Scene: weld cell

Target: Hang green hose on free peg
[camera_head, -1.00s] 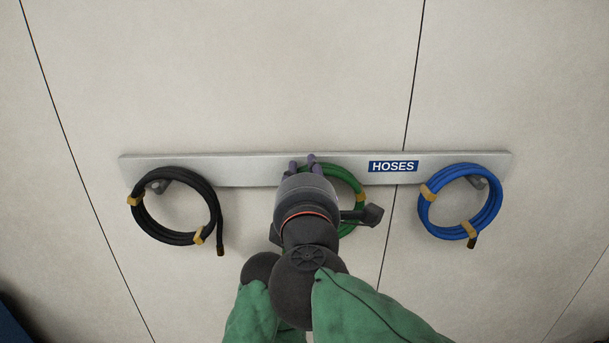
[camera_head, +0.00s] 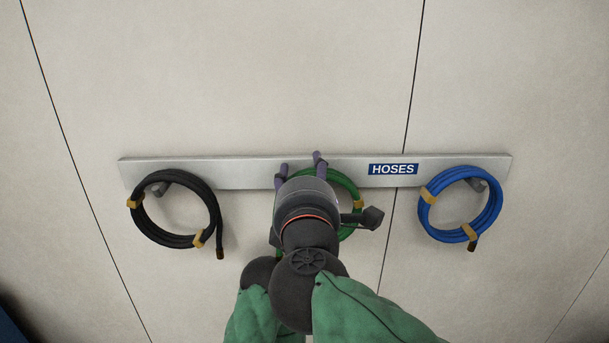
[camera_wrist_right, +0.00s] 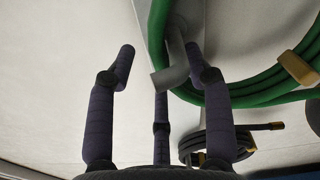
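The green hose (camera_head: 346,188) is a coil with yellow ties at the middle of the rail, partly hidden behind my right gripper (camera_head: 300,163). In the right wrist view the green hose (camera_wrist_right: 157,28) loops around the grey middle peg (camera_wrist_right: 172,74) and appears to hang on it. The right gripper's purple fingers (camera_wrist_right: 162,54) are spread apart around the peg's end, with no hose between their tips. Whether a finger touches the hose cannot be told. My left gripper is not in view.
A black hose (camera_head: 138,218) hangs on the left peg (camera_head: 158,188) and a blue hose (camera_head: 428,208) on the right peg (camera_head: 482,185). The grey rail (camera_head: 240,174) bears a HOSES label (camera_head: 393,169). The wall (camera_head: 250,80) above it is clear.

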